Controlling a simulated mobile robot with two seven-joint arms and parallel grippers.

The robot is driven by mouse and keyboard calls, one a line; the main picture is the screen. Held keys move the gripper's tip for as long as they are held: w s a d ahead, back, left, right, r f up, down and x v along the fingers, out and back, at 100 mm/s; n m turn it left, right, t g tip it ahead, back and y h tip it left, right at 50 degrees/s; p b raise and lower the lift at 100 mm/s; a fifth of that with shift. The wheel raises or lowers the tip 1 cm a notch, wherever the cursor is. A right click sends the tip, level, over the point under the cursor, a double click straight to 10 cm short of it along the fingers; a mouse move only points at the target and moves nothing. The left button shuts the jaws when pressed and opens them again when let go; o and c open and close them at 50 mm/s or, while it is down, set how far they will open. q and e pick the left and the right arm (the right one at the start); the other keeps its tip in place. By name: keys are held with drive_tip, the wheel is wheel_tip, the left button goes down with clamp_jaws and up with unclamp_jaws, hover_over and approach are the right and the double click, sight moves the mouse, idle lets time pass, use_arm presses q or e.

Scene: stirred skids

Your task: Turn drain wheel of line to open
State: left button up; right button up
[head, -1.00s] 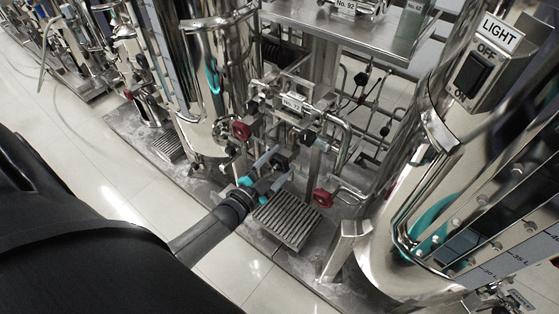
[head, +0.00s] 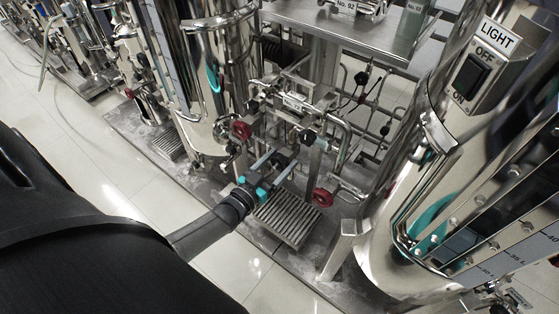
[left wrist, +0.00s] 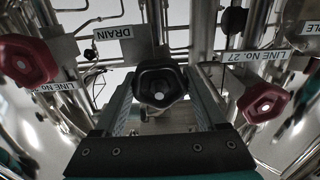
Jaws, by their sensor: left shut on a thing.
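The black drain wheel (left wrist: 160,82) sits in the middle of the left wrist view, under a plate reading DRAIN (left wrist: 120,33). In the head view the wheel (head: 281,160) shows small above the floor grate. My left gripper (head: 277,163) reaches in from the lower left, and its two fingers stand on either side of the wheel, shut on it. In the left wrist view the fingers (left wrist: 160,98) flank the wheel closely. Their exact contact is hard to see. My right gripper is not in view.
Red wheels stand to the left (head: 241,130) and right (head: 323,197) of the drain wheel. A slotted grate (head: 287,218) lies below. Steel columns and pipes crowd both sides, with a LIGHT switch (head: 473,75) at the upper right. Tiled floor (head: 120,180) is open at left.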

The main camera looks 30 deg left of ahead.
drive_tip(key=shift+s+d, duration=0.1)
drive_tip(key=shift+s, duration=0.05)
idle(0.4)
use_arm(q)
drive_tip(key=o, duration=1.3)
drive_tip(key=shift+s, duration=0.2)
drive_tip(key=s+p, duration=0.1)
drive_tip(key=s, duration=0.4)
drive_tip(key=s+p, duration=0.1)
drive_tip(key=s, duration=0.4)
drive_tip(key=s+a+p, duration=0.1)
drive_tip(key=s, duration=0.4)
drive_tip(key=shift+a, duration=0.1)
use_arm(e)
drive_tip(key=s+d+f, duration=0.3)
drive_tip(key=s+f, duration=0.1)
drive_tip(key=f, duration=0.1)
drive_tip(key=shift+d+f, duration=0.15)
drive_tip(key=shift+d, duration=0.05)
use_arm(q)
drive_tip(key=shift+w, duration=0.1)
